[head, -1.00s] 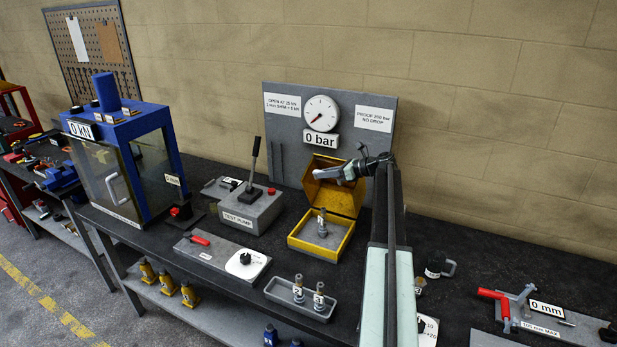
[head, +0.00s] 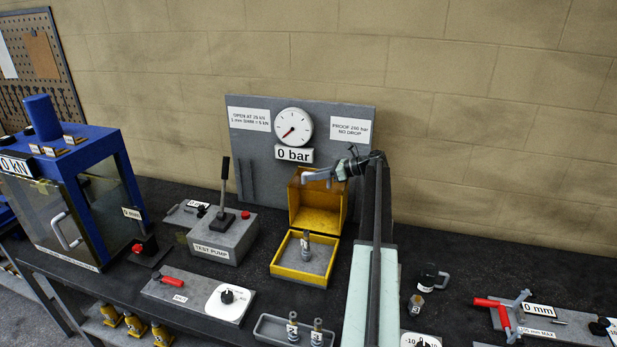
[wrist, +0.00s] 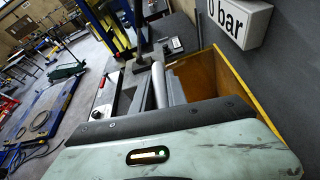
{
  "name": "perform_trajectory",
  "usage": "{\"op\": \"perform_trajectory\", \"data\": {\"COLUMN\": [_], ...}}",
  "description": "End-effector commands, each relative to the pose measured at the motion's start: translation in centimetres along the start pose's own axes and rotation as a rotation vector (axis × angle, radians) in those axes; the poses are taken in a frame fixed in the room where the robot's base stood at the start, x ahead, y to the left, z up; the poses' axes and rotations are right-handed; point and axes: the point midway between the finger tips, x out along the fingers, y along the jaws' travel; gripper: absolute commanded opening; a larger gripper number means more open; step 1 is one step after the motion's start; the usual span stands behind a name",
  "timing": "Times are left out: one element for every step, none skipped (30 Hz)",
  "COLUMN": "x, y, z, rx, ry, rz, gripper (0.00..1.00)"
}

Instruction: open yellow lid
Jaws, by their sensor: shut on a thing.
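The yellow lid (head: 320,212) stands raised at the back of a yellow box (head: 305,256), its hollow inside facing the front. My gripper (head: 322,175) is shut at the lid's upper edge, by a grey handle-like bar. In the wrist view the lid (wrist: 211,82) shows as a yellow-brown wall beyond my gripper's body, next to a silver tube-like handle (wrist: 159,84). The jaw contact itself is mostly hidden. A small metal fitting (head: 305,246) stands upright in the box's grey tray.
A gauge panel (head: 250,150) stands close behind the lid. A test pump (head: 222,238) with an upright lever is to the left. A tray with two fittings (head: 292,327) lies in front. Free bench top (head: 470,265) is to the right.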

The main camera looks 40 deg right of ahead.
Motion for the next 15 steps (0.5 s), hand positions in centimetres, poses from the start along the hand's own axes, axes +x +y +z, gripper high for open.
{"op": "perform_trajectory", "data": {"x": [-0.05, 0.05, 0.17, 0.25, 0.32, 0.41, 0.48, 0.53, 0.61, 0.66, 0.71, 0.76, 0.79, 0.81, 0.84], "y": [-0.01, 0.03, 0.06, 0.09, 0.12, 0.15, 0.17, 0.19, 0.22, 0.23, 0.25, 0.26, 0.28, 0.28, 0.29], "z": [-0.15, -0.11, -0.07, -0.04, -0.01, 0.02, 0.04, 0.07, 0.11, 0.14, 0.16, 0.19, 0.21, 0.22, 0.24], "rx": [-0.001, -0.001, -0.002, -0.002, -0.003, -0.003, -0.003, -0.003, -0.004, -0.004, -0.004, -0.004, -0.004, -0.004, -0.004], "ry": [0.005, 0.005, 0.005, 0.005, 0.005, 0.005, 0.006, 0.005, 0.005, 0.005, 0.005, 0.004, 0.004, 0.004, 0.004], "rz": [0.0, 0.001, 0.003, 0.003, 0.004, 0.006, 0.006, 0.007, 0.008, 0.008, 0.009, 0.009, 0.01, 0.01, 0.01], "gripper": [0.0, 0.0, 0.0, 0.0, 0.0, 0.0, 0.24, 0.32, 0.4, 0.4, 0.4, 0.4, 0.4, 0.4, 0.4]}}
